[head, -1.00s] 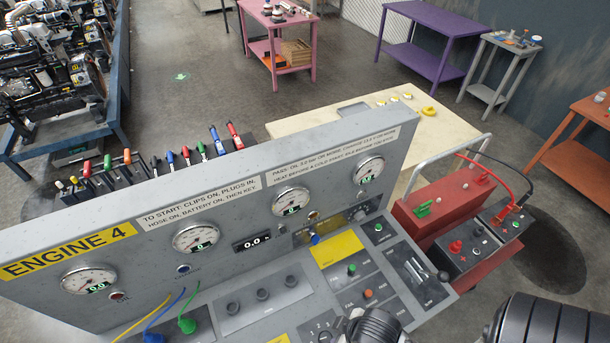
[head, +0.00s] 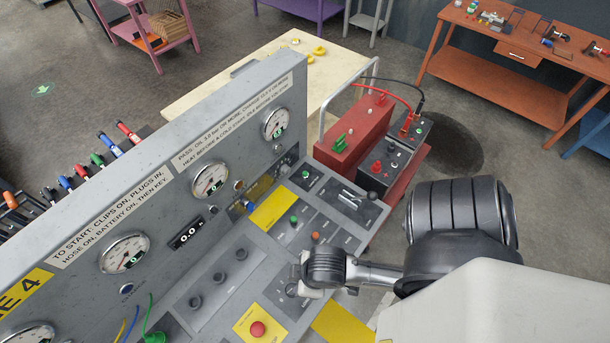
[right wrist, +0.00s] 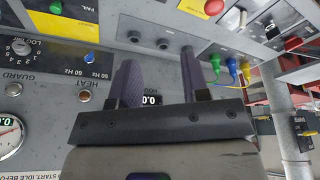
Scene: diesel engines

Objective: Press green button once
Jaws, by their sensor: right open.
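A small green button (head: 293,219) sits on the sloping grey control panel, just up-left of an orange button (head: 315,236). A second green button or lamp (head: 305,175) is on a dark plate farther up the panel. In the right wrist view a green button (right wrist: 56,7) shows at the top left edge. My right gripper (right wrist: 160,75) is open and empty, its dark fingers apart with the panel beyond them. In the head view my right wrist is above the panel's lower part, and its fingertips are mostly hidden. My left gripper is out of view.
A red stop button (head: 257,329) on a yellow plate is close to my right wrist. Black knobs (head: 220,274) and cable plugs (right wrist: 231,68) stick out of the panel. The upright gauge board (head: 160,215) rises behind. A red battery cart (head: 355,140) stands to the right.

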